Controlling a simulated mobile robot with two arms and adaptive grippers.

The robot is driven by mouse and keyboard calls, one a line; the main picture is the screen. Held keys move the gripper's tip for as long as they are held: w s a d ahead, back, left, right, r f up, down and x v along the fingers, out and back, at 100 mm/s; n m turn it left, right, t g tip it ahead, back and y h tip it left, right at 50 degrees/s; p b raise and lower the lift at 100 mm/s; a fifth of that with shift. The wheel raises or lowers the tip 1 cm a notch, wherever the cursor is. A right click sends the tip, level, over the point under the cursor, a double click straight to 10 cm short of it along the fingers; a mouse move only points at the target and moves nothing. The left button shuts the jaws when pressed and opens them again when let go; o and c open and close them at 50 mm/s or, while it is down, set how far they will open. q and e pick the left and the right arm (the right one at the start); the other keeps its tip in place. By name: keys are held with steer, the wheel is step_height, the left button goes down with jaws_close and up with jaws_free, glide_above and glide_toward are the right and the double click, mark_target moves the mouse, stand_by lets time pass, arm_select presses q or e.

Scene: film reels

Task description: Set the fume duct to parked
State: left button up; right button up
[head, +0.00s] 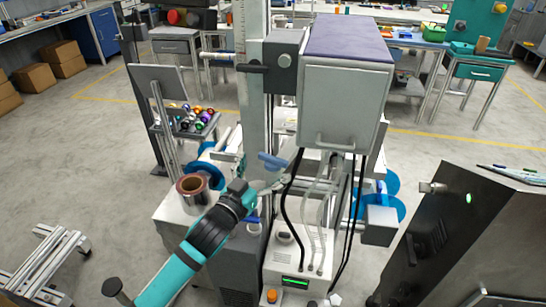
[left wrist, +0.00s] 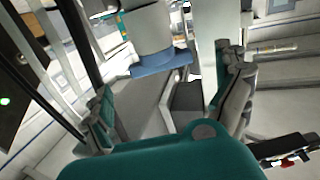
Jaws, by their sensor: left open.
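I cannot tell for sure which part is the fume duct. A blue crosspiece (head: 272,161) sits in front of the grey column, under the grey box. In the left wrist view a blue piece (left wrist: 160,65) shows at the lower end of a pale grey cylinder (left wrist: 148,28). My left gripper (head: 264,188) is open just below the blue crosspiece in the head view. In the left wrist view its fingers (left wrist: 170,105) are apart, with the blue piece beyond them. I see no grip on it. My right gripper is not in view.
A grey box with a purple top (head: 347,80) hangs above, with black cables below it. A black lever (head: 252,68) is on the column. A brown reel (head: 192,188) stands left of my gripper. A dark cabinet (head: 470,235) stands at right.

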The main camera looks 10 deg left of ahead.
mark_target(272, 161)
arm_select(q)
steer(key=x, duration=0.5)
steer(key=c, duration=1.6)
